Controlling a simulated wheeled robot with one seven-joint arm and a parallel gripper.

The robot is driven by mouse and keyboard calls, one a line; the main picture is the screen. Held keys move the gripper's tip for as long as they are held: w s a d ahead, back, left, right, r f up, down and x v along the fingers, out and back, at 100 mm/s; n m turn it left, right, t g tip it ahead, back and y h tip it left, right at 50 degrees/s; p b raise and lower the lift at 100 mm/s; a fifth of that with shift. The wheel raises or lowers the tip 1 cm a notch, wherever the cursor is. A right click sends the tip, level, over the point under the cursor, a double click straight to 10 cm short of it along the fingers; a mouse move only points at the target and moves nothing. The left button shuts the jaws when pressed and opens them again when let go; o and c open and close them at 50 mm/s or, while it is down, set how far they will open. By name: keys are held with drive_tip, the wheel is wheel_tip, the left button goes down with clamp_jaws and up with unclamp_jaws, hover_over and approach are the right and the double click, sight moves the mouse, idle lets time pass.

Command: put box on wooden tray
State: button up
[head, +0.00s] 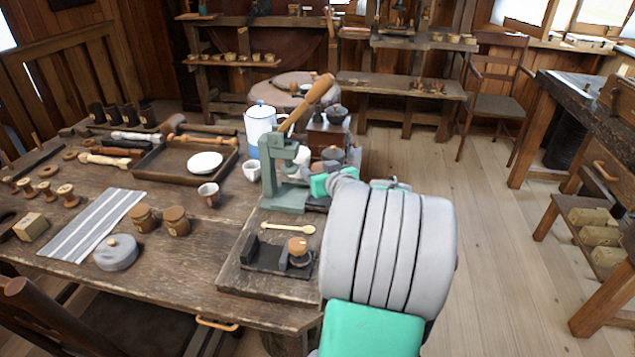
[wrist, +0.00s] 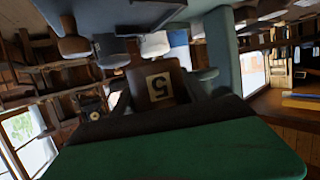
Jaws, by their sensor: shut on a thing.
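The box sits between the dark fingers, above the green gripper body. In the head view my grey and teal arm hides most of the gripper, and I cannot make out the held box. The wooden tray (head: 151,171) lies on the table left of my arm, with a white plate (head: 205,162) inside its right part. The tray's left part looks bare.
A green press (head: 285,180) with a long wooden handle stands between my arm and the tray. A blue and white tankard (head: 260,128), a white cup (head: 251,171) and a brown mug (head: 209,194) stand near the tray's right side. Mallets and turned handles (head: 110,159) lie around its left and back.

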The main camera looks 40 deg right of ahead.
drive_tip(key=shift+w+d+f, duration=0.3)
drive_tip(key=shift+w+f, duration=0.1)
drive_tip(key=shift+f, duration=0.2)
drive_tip(key=f, duration=0.2)
drive_tip(key=f+b, duration=0.1)
drive_tip(key=f, duration=0.1)
drive_tip(key=shift+w+d, duration=0.3)
drive_tip(key=shift+w, duration=0.1)
drive_tip(key=shift+r, duration=0.1)
drive_tip(key=shift+f+b, duration=0.3)
drive_tip(key=o, duration=1.5)
drive_tip(key=shift+r, duration=0.1)
drive_tip(key=shift+r+p, duration=0.1)
drive_tip(key=shift+p, duration=0.2)
